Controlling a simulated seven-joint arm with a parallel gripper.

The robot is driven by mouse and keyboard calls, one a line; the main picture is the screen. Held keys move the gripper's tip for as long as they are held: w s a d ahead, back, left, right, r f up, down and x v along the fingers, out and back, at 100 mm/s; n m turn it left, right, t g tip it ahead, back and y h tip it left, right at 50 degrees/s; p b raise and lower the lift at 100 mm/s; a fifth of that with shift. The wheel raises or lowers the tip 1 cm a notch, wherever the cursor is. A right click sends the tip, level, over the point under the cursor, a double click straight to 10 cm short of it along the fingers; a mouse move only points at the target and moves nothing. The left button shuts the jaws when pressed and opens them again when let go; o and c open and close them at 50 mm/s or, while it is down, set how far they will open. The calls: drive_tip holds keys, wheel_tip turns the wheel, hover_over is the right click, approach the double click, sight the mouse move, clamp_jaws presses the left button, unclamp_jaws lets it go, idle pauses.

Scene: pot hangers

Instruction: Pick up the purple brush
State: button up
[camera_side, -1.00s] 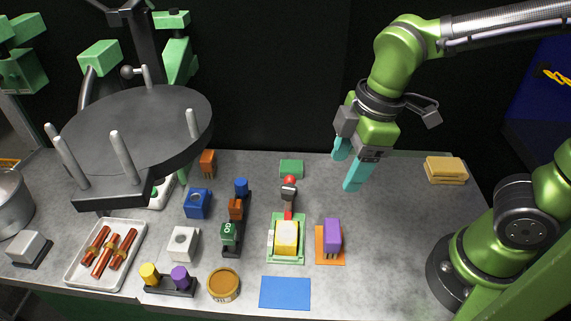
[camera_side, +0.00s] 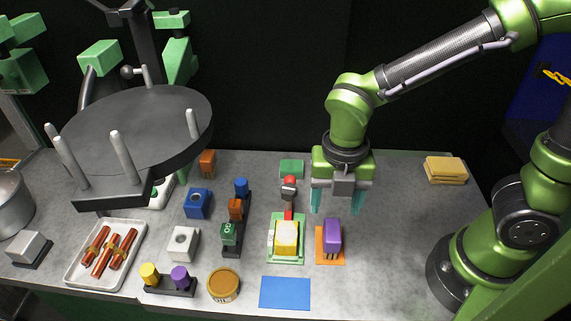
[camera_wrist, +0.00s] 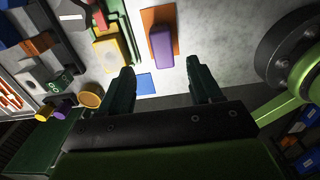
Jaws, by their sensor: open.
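The purple brush (camera_side: 332,233) stands on an orange mat (camera_side: 331,259) at the right of the row of objects, bristles toward the front. In the wrist view the purple brush (camera_wrist: 161,45) lies ahead of the fingers, nearer the left one. My gripper (camera_side: 337,208) is open and empty, fingers pointing down, above the table just behind the brush. It also shows in the wrist view (camera_wrist: 165,82), with both fingers apart and nothing between them.
A green tray (camera_side: 286,262) with a yellow and white block sits left of the brush. A blue mat (camera_side: 285,293) lies in front. A yellow sponge stack (camera_side: 446,170) is at the back right. The table right of the brush is clear.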

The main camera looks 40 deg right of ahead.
sight(333, 230)
wheel_tip(333, 230, down, 4)
drive_tip(key=shift+f, duration=0.25)
drive_tip(key=f, duration=0.5)
drive_tip(key=shift+s+f, duration=0.15)
drive_tip(key=shift+s, duration=0.1)
drive_tip(key=c, duration=1.1)
wheel_tip(333, 230, up, 10)
drive_tip(key=shift+r, duration=0.1)
